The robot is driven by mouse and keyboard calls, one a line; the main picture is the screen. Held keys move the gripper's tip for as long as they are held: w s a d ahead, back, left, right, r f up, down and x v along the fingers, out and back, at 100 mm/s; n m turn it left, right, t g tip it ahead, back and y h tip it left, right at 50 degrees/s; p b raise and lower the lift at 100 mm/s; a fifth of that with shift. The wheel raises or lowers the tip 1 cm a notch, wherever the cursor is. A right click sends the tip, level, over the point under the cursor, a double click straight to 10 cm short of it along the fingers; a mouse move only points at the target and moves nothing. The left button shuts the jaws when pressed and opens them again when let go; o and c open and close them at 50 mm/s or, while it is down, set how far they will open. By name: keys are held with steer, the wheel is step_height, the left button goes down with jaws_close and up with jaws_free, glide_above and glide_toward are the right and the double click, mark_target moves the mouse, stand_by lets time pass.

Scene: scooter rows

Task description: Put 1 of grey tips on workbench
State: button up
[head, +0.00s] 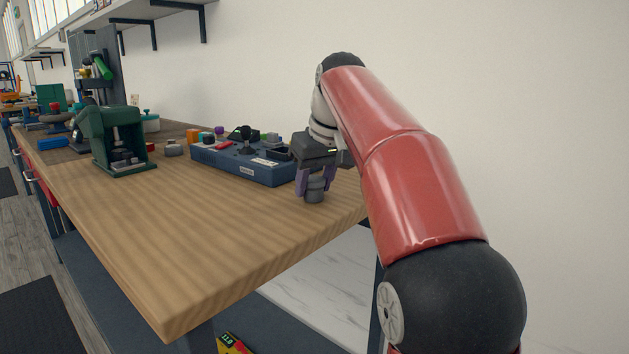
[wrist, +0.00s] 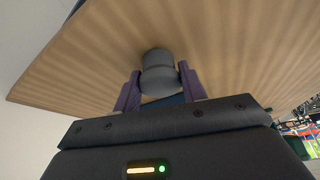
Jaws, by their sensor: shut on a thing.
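A grey tip (head: 315,189), a small round grey piece, is between the purple fingers of my gripper (head: 315,183) near the right end of the wooden workbench (head: 210,225). The wrist view also shows the grey tip (wrist: 158,75) held between the two purple fingers of my gripper (wrist: 160,92). The gripper is shut on it and points down. The tip is at or just above the bench top; I cannot tell whether it touches. The tip's far side is hidden.
A blue tray (head: 225,165) with black, red and green parts lies just left of my gripper. A green press (head: 118,140) stands farther left on the bench. Small orange and grey pieces lie between them. The front of the bench top is clear.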

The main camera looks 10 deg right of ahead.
steer(key=shift+f, duration=0.1)
steer(key=o, duration=1.1)
